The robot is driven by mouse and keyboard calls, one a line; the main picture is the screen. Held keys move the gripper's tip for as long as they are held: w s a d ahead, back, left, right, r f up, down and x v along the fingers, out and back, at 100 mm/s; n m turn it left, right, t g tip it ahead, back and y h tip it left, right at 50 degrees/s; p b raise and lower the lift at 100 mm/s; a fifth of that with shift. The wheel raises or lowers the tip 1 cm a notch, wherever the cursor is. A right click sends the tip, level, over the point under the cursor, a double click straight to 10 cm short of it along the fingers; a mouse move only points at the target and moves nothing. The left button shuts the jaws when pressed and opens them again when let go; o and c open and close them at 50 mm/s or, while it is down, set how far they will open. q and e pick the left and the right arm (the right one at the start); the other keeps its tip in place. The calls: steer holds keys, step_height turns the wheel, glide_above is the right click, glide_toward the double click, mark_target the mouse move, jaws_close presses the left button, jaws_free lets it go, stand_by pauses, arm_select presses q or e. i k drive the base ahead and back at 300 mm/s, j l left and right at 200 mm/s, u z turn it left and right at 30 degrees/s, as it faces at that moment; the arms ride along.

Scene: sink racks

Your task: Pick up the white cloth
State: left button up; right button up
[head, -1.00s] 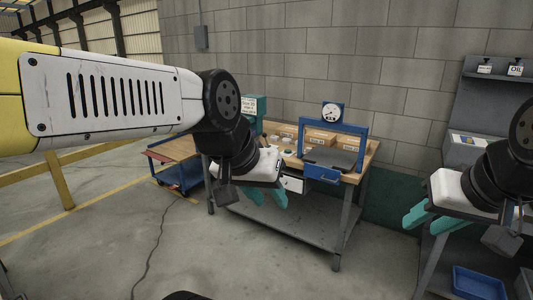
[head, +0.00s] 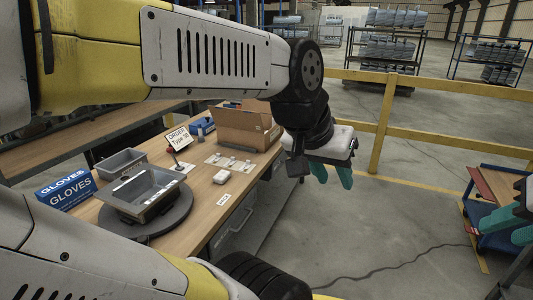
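A small white item (head: 221,177) lies on the wooden workbench (head: 205,215), near its right edge. It may be the white cloth, but it is too small to tell. My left gripper (head: 331,175) has teal fingers that stand apart, with nothing between them. It hangs over the floor, to the right of the bench and the white item. My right gripper (head: 510,225) is at the right edge of the view, partly cut off. Its teal fingers are apart and look empty, far from the bench.
On the bench are a grey sink-like tray (head: 140,190) on a dark round stand, a blue gloves box (head: 66,188), an order sign (head: 179,138) and a cardboard box (head: 245,127). A yellow rail (head: 440,144) runs behind. A blue cart (head: 490,190) stands right.

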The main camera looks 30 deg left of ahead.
mark_target(222, 175)
steer(key=i+j+u, duration=0.2)
steer(key=i+u, duration=0.25)
steer(key=i+j+u, duration=0.1)
steer(key=i+u, duration=0.15)
steer(key=u, duration=0.15)
steer(key=i+u, duration=0.6)
steer(key=u, duration=1.15)
